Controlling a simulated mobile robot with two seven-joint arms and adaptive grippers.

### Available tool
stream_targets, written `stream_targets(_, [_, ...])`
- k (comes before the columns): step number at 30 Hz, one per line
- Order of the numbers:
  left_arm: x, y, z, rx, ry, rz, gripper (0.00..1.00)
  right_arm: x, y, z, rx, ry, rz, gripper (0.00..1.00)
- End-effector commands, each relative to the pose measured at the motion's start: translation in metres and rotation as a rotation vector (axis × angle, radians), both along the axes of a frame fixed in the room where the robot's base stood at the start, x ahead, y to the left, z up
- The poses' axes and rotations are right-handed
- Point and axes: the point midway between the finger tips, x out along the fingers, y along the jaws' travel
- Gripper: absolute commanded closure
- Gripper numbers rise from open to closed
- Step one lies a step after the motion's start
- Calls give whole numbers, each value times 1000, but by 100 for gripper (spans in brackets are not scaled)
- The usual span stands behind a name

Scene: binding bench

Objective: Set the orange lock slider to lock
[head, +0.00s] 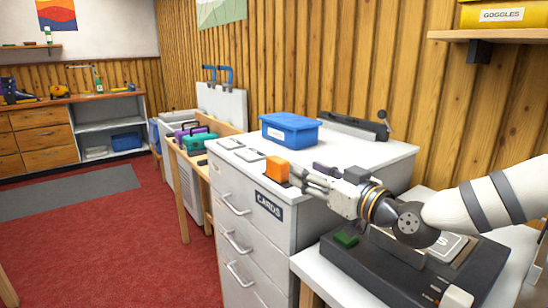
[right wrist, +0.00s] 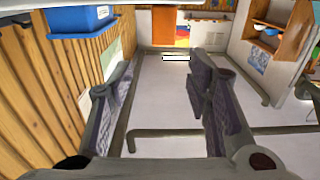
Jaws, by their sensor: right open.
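The orange lock slider (head: 277,168) shows as an orange block at the front edge of the white cabinet's top (head: 340,150), in line with grey plates. An orange patch beyond the fingers in the right wrist view (right wrist: 163,26) looks like the same block. No lock marking can be read, so I cannot tell its setting. My right gripper (head: 300,176) is open just right of the block in the head view, apparently close to it; contact cannot be told. In the right wrist view its fingers (right wrist: 160,75) stand apart with nothing between them. My left gripper is not in view.
A blue box (head: 289,130) stands on the cabinet behind the slider. A dark long tool (head: 355,126) lies near the wall. A black machine with a green block (head: 345,238) stands below my right arm. Red floor (head: 150,240) is open to the left.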

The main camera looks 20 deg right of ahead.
Motion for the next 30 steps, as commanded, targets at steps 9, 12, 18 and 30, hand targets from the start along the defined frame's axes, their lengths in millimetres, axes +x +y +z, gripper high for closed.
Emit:
stream_targets(9, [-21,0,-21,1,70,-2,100,74,28,-12,-1,17,2,55])
stream_targets(12, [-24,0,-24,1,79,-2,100,90,34,-10,0,15,2,55])
stream_targets(18, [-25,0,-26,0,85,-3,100,104,40,-6,2,14,2,55])
stream_targets(30, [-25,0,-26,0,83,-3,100,104,40,-5,2,11,2,98])
